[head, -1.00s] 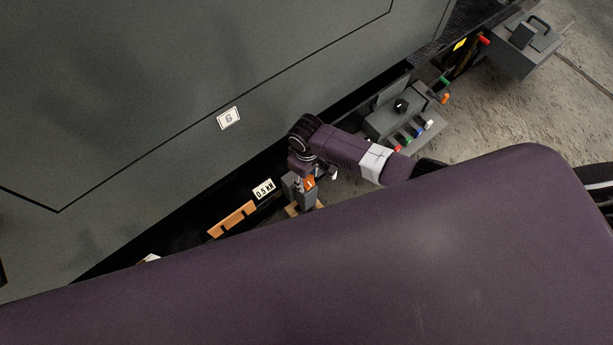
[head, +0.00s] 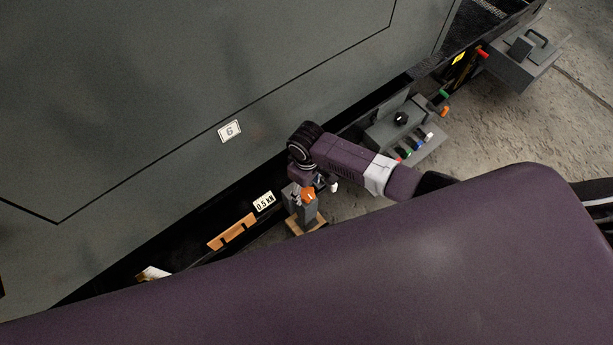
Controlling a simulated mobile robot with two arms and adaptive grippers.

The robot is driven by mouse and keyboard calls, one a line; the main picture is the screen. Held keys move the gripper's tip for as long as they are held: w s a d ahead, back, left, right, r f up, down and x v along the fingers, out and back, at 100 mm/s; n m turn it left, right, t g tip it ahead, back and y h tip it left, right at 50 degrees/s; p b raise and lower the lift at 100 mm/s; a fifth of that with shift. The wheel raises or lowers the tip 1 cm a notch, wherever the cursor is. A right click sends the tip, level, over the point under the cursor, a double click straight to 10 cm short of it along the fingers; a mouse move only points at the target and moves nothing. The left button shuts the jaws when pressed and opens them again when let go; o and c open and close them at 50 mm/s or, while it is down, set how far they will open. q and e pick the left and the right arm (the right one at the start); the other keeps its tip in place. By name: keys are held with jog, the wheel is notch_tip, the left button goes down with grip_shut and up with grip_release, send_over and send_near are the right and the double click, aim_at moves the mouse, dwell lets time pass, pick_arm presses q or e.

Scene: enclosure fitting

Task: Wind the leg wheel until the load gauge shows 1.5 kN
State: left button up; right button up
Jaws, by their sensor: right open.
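The load gauge (head: 264,202) is a small white plate on the enclosure's dark lower edge and reads 0.5 kN. Just right of it, a grey leg (head: 303,213) stands on a wooden block (head: 306,228). An orange part (head: 308,194) at the top of the leg looks like the leg wheel; it is small and partly covered. My right gripper (head: 317,184) is at the top of the leg, beside the orange part, and is open. I cannot tell whether its fingers touch the wheel. My left gripper is not in view.
The grey enclosure wall (head: 150,110) with a label 6 (head: 230,131) fills the upper left. An orange bar (head: 232,231) lies along its base. A grey control box (head: 395,130) with coloured plugs and another grey box (head: 522,62) stand to the right. My purple body hides the foreground.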

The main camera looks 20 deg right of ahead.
aim_at(307, 193)
notch_tip(307, 193, up, 10)
dwell(0.3)
jog(key=shift+f, duration=0.1)
dwell(0.3)
